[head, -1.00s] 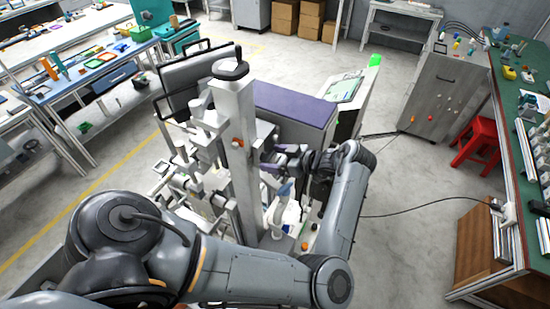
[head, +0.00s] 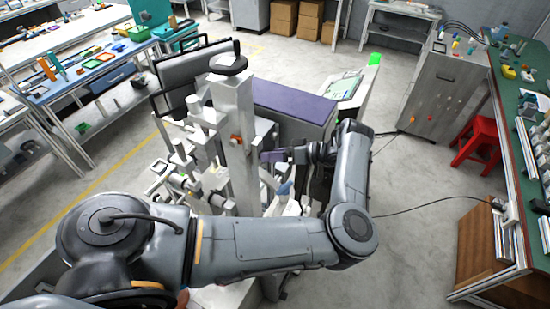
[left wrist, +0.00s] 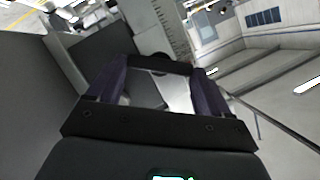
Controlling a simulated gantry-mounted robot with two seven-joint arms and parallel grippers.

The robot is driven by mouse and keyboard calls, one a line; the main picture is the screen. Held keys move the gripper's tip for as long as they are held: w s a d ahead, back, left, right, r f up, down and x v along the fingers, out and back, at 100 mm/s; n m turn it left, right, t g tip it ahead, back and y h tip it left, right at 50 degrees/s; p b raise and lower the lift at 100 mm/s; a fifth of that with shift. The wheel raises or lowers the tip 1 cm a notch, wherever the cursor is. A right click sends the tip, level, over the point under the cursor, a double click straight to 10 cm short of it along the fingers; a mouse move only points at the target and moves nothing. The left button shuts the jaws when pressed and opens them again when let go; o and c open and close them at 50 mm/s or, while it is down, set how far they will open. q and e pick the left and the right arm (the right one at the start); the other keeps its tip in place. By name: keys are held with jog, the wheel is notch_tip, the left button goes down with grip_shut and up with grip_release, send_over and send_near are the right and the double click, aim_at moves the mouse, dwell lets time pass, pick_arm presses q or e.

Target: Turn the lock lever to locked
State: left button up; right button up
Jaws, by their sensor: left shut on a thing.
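The machine's white upright column (head: 234,125) stands in the middle of the head view, with an orange-red knob on its side. My left gripper (head: 270,157) is just right of this column, with its purple fingers pointing left toward it. In the left wrist view my left gripper (left wrist: 162,72) has its two purple fingers on either side of a dark bar (left wrist: 160,64) and is shut on it. This bar looks like the lock lever, but its full shape and position marks are hidden. My right gripper is not in view.
A purple-topped cabinet (head: 292,105) stands behind the gripper, with a sloped panel (head: 350,90) to its right. A black-framed screen (head: 195,72) is at the column's left. A red stool (head: 475,138) and a green-topped bench are at the right. Open floor lies between.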

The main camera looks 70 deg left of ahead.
pick_arm(q)
jog(key=m+g+b, duration=0.1)
jog(key=m+b, duration=0.2)
jog(key=b, duration=0.1)
jog(key=f+m+g+b, duration=0.1)
jog(key=m+g+b, duration=0.1)
jog(key=b, duration=0.3)
jog(key=m+g+b, duration=0.1)
jog(key=m+b, duration=0.2)
jog(key=b, duration=0.1)
jog(key=shift+w+a+f+m, duration=0.15)
jog(key=shift+w+a+m, duration=0.05)
jog(key=shift+w+m, duration=0.1)
jog(key=shift+s, duration=0.1)
jog(key=o, duration=0.8)
jog(key=shift+b, duration=0.3)
